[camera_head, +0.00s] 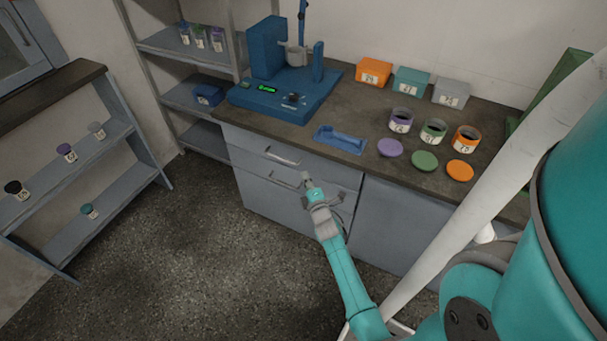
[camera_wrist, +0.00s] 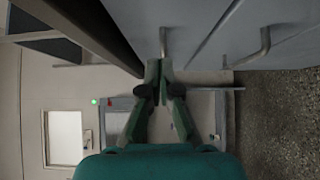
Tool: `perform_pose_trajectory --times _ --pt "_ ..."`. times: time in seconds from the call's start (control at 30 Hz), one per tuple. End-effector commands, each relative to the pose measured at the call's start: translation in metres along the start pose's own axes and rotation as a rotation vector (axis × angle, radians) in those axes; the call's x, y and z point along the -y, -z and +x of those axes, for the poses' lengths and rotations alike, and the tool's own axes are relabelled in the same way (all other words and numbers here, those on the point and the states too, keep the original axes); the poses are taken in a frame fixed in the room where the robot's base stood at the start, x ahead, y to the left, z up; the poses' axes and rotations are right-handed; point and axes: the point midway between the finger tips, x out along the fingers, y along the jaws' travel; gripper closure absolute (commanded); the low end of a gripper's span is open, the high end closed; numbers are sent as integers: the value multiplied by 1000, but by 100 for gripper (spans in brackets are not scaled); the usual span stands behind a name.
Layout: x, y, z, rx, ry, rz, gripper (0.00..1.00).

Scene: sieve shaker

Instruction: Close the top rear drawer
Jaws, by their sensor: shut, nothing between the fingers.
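The top drawer front (camera_head: 250,146) is a grey panel just under the dark counter, with a bar handle (camera_head: 283,156). It looks flush or nearly flush with the cabinet; I cannot tell if a small gap remains. A second drawer with its own handle (camera_head: 287,183) lies below. My gripper (camera_head: 307,178) is in front of the drawers, right of the handles. In the wrist view my gripper (camera_wrist: 158,68) has its fingertips together, empty, close to the top drawer handle (camera_wrist: 163,42); contact cannot be told. The lower handle (camera_wrist: 264,42) is farther right there.
A blue sieve shaker (camera_head: 280,85) stands on the counter (camera_head: 350,105). A blue holder (camera_head: 340,139), open jars, lids and labelled boxes (camera_head: 411,80) are to its right. Shelves (camera_head: 85,190) with small jars are at left. The floor (camera_head: 200,250) before the drawers is clear.

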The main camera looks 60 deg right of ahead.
Motion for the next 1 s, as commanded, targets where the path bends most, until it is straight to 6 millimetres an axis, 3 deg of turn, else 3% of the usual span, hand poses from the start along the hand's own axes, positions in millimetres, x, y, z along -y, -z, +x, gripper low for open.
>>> perform_pose_trajectory --times 0.4,0.87,1.0 --pt "1 0 -62 0 2 0 100" --pt "0 1 -75 -2 1 2 100" --pt "4 16 -92 -25 12 47 100"
